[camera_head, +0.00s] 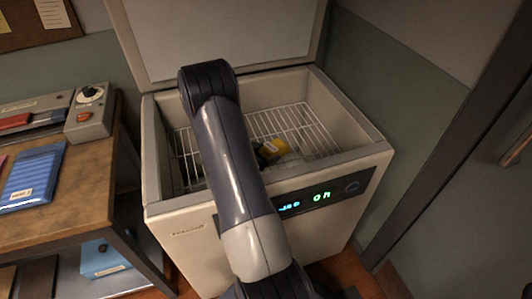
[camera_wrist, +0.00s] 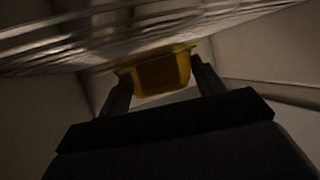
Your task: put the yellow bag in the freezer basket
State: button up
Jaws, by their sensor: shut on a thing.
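The yellow bag (camera_head: 273,148) shows inside the open freezer (camera_head: 325,177), partly hidden by my arm. In the wrist view the yellow bag (camera_wrist: 162,72) sits between the two dark fingers of my gripper (camera_wrist: 160,78), which is shut on it. The white wire freezer basket (camera_head: 305,124) spans the inside of the freezer. Its wires (camera_wrist: 90,30) also cross the top of the wrist view, close to the bag. I cannot tell whether the bag touches the wires.
The freezer lid (camera_head: 215,35) stands raised at the back. The front panel is lit and reads ON. A wooden table (camera_head: 90,165) at left holds a blue packet (camera_head: 33,177) and a grey box with a dial (camera_head: 90,112). A dark door frame is at right.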

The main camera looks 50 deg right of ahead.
jog(key=shift+f+b, duration=0.4)
jog(key=shift+f, duration=0.2)
jog(key=o, duration=1)
jog(key=shift+s, duration=0.1)
jog(key=shift+o, duration=0.2)
jog(key=shift+a+f, duration=0.1)
jog(key=shift+r+p, duration=0.3)
jog(key=shift+r, duration=0.1)
jog(key=p+v, duration=0.1)
jog(key=v, duration=1.1)
jog(key=shift+r, duration=0.3)
